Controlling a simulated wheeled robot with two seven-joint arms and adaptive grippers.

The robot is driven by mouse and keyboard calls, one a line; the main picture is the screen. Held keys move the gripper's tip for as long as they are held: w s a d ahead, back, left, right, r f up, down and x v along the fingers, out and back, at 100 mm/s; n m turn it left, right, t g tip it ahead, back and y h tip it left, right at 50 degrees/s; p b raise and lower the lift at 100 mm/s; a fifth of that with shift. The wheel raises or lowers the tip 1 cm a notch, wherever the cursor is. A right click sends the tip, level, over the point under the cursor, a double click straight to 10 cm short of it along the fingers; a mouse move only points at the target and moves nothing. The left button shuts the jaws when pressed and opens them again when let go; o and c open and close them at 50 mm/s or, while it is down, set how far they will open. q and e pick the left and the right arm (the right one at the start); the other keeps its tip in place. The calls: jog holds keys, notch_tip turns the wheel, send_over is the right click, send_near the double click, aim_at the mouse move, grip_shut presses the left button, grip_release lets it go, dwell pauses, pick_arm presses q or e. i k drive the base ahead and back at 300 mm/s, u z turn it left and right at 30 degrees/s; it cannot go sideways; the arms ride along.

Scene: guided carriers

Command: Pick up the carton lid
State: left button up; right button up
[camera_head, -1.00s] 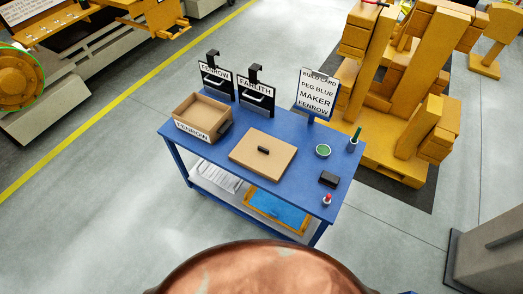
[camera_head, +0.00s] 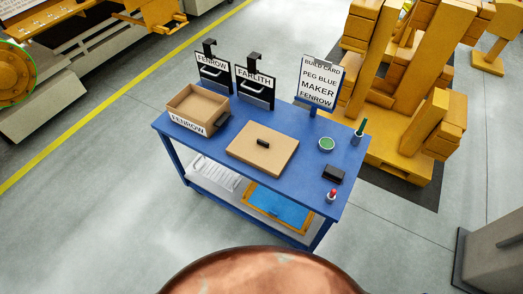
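The carton lid (camera_head: 262,155) is a flat tan rectangle with a small black handle (camera_head: 263,142) on its top. It lies on the blue table (camera_head: 215,145), near the middle of the tabletop. An open tan carton (camera_head: 192,103) labelled FENROW stands to its left on the same table, with a dark piece at its right side. Neither of my grippers shows in the head view.
Two hanging signs, FENROW (camera_head: 212,66) and FARLITH (camera_head: 255,80), and a build card (camera_head: 318,82) stand along the back edge. A green-topped round dish (camera_head: 326,144), a black block (camera_head: 333,174), a green-handled tool (camera_head: 359,131) and a red-topped item (camera_head: 331,195) sit right of the lid.

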aim_at(269, 151)
jog(key=u, duration=1.8)
jog(key=i, duration=1.05)
jog(key=z, duration=0.9)
